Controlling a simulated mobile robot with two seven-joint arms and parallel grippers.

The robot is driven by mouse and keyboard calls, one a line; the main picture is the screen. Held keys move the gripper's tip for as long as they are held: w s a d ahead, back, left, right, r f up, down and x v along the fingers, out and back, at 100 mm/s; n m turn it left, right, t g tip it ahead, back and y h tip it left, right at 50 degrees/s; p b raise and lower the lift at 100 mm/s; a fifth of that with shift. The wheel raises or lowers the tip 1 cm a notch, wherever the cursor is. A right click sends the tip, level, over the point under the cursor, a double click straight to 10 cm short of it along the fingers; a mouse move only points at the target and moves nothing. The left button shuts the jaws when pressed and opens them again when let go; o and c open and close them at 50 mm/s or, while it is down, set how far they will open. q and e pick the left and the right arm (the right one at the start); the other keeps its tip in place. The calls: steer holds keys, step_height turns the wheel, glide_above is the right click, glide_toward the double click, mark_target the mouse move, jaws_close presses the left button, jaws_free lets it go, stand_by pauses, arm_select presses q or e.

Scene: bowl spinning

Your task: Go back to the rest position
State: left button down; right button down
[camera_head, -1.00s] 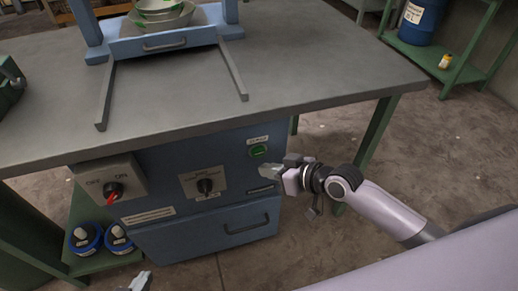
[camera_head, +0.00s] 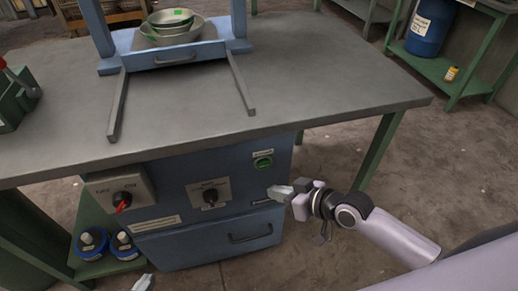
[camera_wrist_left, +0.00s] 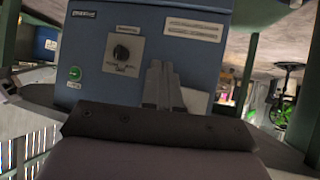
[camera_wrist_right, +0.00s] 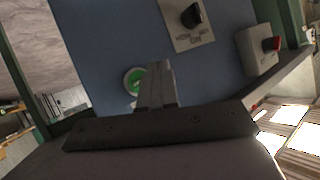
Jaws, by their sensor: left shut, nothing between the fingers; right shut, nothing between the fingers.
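My right gripper (camera_head: 280,192) is shut and empty in front of the blue cabinet, below and right of the green button (camera_head: 263,163). In the right wrist view its closed fingers (camera_wrist_right: 157,86) stand in front of the cabinet face, beside the green button (camera_wrist_right: 134,80). My left gripper (camera_head: 143,283) shows only its tip at the bottom edge of the head view. In the left wrist view its fingers (camera_wrist_left: 163,86) are shut and empty, in front of the cabinet face with its black dial (camera_wrist_left: 121,52).
The grey worktable (camera_head: 330,85) carries nested bowls (camera_head: 171,22) in a blue frame (camera_head: 150,60) with two rails. Below are a red-handled switch (camera_head: 122,199), a dial (camera_head: 210,197) and a drawer (camera_head: 215,240). Floor (camera_head: 440,170) right of the table is clear.

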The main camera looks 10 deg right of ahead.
arm_select(q)
steer(key=shift+f, duration=0.1)
